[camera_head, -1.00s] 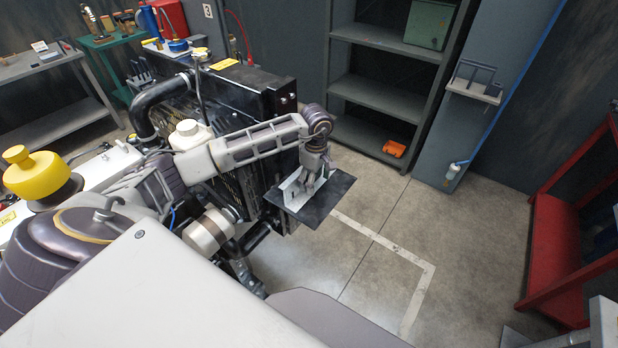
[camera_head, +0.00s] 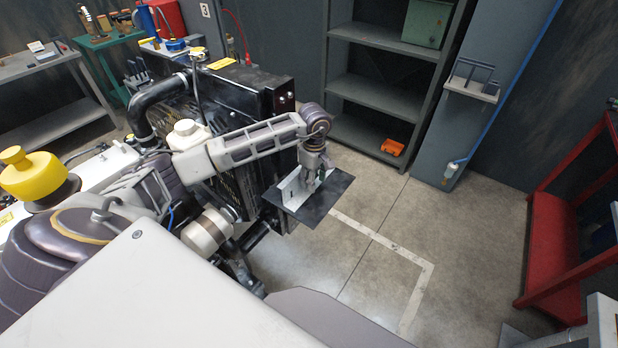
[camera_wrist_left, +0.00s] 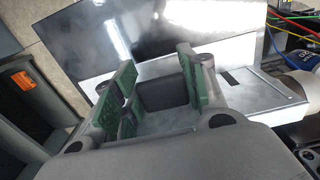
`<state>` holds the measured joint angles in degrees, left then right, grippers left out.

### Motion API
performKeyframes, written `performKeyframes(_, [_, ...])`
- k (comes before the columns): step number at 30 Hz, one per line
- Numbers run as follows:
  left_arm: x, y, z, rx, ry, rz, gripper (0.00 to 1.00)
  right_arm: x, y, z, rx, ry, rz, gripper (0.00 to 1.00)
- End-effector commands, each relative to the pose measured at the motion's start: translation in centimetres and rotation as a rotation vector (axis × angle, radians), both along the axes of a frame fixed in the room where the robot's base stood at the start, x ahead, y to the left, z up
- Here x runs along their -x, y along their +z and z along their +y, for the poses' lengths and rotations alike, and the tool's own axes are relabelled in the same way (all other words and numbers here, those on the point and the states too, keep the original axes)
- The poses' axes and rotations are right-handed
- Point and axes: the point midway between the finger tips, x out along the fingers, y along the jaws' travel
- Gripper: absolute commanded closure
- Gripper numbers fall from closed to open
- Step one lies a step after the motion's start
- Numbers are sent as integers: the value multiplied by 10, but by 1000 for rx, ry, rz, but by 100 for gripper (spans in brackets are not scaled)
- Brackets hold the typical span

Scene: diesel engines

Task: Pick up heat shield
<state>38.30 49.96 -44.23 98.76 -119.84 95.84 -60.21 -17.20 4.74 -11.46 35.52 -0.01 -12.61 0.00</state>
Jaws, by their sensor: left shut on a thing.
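The heat shield (camera_head: 328,203) is a dark flat plate with a light metal upright flange (camera_head: 292,187). My left gripper (camera_head: 311,184) is shut on it and holds it in the air in front of the engine's radiator. In the left wrist view the shield (camera_wrist_left: 150,40) appears as a glossy dark plate beyond a grey metal strip, with the green-padded fingers (camera_wrist_left: 160,95) around the metal part. The exact contact is partly hidden by the fingers. My right gripper is not in view.
The diesel engine with its radiator (camera_head: 262,100) stands just left of the shield. A dark shelf (camera_head: 375,95) with an orange item (camera_head: 392,147) is at the back. A red stand (camera_head: 555,245) is at the right. The floor between is clear.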

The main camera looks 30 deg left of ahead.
Motion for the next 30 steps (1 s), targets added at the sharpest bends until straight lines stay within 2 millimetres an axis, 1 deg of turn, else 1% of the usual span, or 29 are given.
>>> performKeyframes(5, [-1, 3, 0, 0, 0, -1, 100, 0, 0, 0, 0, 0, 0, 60])
performKeyframes(11, [-1, 15, 1, -1, 0, -4, 100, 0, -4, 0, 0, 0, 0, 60])
performKeyframes(17, [-2, 39, 0, -1, 0, -5, 100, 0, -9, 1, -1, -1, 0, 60])
performKeyframes(24, [-1, 72, 0, -1, -1, -5, 100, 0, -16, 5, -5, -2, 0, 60])
performKeyframes(30, [-1, 92, 0, -1, 0, -3, 100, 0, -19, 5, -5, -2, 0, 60])
